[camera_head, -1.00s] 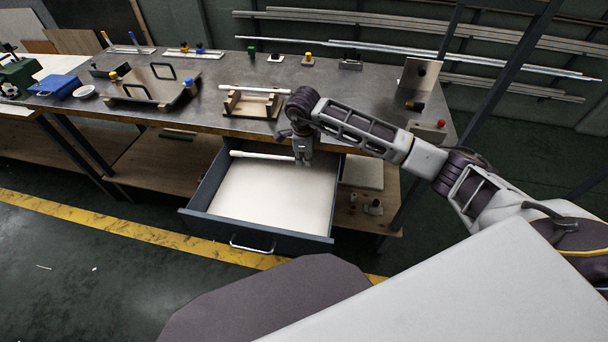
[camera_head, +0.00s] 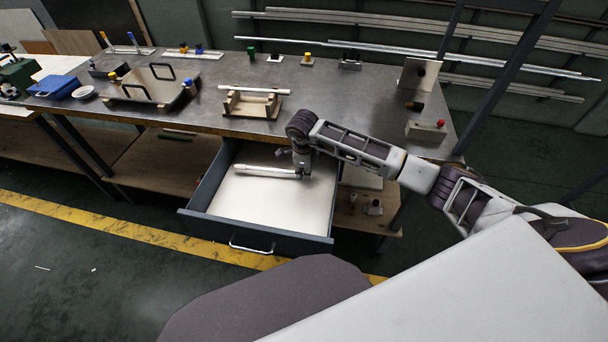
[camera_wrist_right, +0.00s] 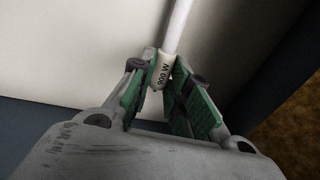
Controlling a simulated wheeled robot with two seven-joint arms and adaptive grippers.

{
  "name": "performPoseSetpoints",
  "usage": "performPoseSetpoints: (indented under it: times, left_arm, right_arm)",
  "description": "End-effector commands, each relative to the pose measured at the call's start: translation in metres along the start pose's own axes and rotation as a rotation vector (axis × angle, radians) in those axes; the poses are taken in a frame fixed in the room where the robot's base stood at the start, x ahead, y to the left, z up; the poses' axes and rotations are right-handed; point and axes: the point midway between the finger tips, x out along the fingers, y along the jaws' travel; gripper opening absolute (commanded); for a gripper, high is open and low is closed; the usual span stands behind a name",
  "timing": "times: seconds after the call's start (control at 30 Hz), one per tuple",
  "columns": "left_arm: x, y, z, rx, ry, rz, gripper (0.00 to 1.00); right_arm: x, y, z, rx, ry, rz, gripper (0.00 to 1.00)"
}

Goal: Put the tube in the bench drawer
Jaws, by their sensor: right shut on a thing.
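A white tube (camera_head: 264,171) is inside the open bench drawer (camera_head: 191,209), lying roughly crosswise in its back half. My right gripper (camera_head: 301,172) is shut on the tube's right end. In the right wrist view the jaws (camera_wrist_right: 162,92) close around the tube's end (camera_wrist_right: 170,50), which is marked "900 W". The drawer is pulled out under the bench, with a pale bottom and a front handle. I cannot tell whether the tube touches the drawer bottom. My left gripper is out of view.
Another white tube-like bar (camera_head: 255,89) rests on a wooden cradle (camera_head: 245,104) on the metal bench top (camera_head: 215,122). A tray with black handles (camera_head: 150,85) and a blue box (camera_head: 58,87) stand to the left. The drawer's front half is clear.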

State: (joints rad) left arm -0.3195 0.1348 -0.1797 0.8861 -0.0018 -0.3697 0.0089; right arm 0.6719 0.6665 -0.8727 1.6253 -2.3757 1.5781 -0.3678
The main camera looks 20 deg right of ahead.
Motion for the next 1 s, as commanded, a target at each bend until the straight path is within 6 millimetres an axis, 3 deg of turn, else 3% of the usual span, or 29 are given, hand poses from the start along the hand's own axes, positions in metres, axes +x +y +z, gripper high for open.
performPoseSetpoints:
  times: [0.2, 0.77, 0.8, 0.97, 1.0]
  left_arm:
    - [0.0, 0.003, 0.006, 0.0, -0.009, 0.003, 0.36]
    - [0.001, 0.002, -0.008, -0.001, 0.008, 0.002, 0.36]
    - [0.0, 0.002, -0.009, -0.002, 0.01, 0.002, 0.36]
    - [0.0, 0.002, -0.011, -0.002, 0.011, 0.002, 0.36]
    - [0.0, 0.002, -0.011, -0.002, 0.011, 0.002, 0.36]
  right_arm:
    - [0.02, 0.003, 0.001, 0.0, -0.001, 0.0, 0.0]
    - [0.025, 0.003, 0.0, 0.0, -0.002, -0.002, 0.0]
    - [0.025, 0.003, 0.0, 0.0, -0.001, -0.001, 0.19]
    - [0.025, 0.003, 0.0, 0.0, -0.001, -0.001, 0.4]
    - [0.025, 0.003, 0.0, 0.0, -0.001, -0.001, 0.4]
